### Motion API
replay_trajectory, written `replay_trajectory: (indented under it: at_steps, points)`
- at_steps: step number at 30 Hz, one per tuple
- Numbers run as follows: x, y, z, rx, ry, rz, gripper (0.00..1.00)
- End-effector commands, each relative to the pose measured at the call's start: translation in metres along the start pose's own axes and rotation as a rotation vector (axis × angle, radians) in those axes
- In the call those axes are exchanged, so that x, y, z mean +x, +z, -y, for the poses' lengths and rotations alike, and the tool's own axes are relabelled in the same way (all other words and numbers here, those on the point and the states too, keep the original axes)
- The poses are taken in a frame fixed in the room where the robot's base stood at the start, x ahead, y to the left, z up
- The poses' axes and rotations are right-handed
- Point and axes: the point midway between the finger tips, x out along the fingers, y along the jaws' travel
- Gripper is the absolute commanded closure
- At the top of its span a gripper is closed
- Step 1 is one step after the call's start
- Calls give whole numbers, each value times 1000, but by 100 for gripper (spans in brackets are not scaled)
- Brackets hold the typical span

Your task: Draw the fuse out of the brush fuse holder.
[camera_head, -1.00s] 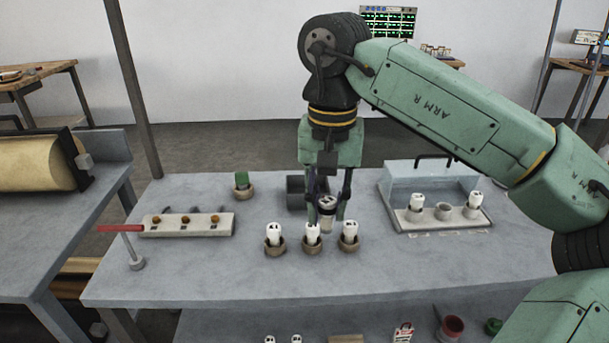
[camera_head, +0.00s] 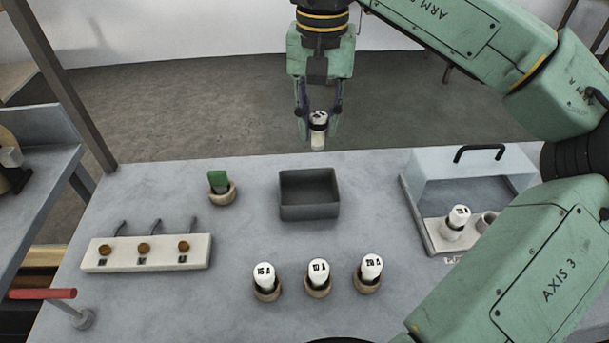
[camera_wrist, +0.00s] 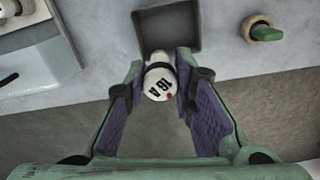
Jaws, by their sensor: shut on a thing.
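My gripper (camera_head: 318,120) is shut on a white fuse (camera_head: 318,140) with a dark band, held upright in the air beyond the table's back edge in the head view. In the wrist view the held fuse (camera_wrist: 160,82) shows "16 A" and a small red mark between the purple finger pads. The fuse holder (camera_head: 432,245) is at the right of the table, under a pale hood with a black handle. One white fuse (camera_head: 456,223) stands in its left socket and the middle socket (camera_head: 487,222) looks empty. My arm hides its right end.
Three white fuses in round tan holders (camera_head: 318,291) stand at the front. A dark open bin (camera_head: 309,213) is at the back middle, with a green piece in a tan cup (camera_head: 221,192) to its left. A switch strip (camera_head: 146,265) lies at the left.

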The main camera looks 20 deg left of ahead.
Motion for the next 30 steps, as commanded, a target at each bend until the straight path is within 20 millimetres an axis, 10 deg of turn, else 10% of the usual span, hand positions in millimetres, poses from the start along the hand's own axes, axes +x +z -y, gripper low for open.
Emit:
replay_trajectory:
  at_steps: [30]
  points:
    - [60, 0, 0, 0, 0, 0, 100]
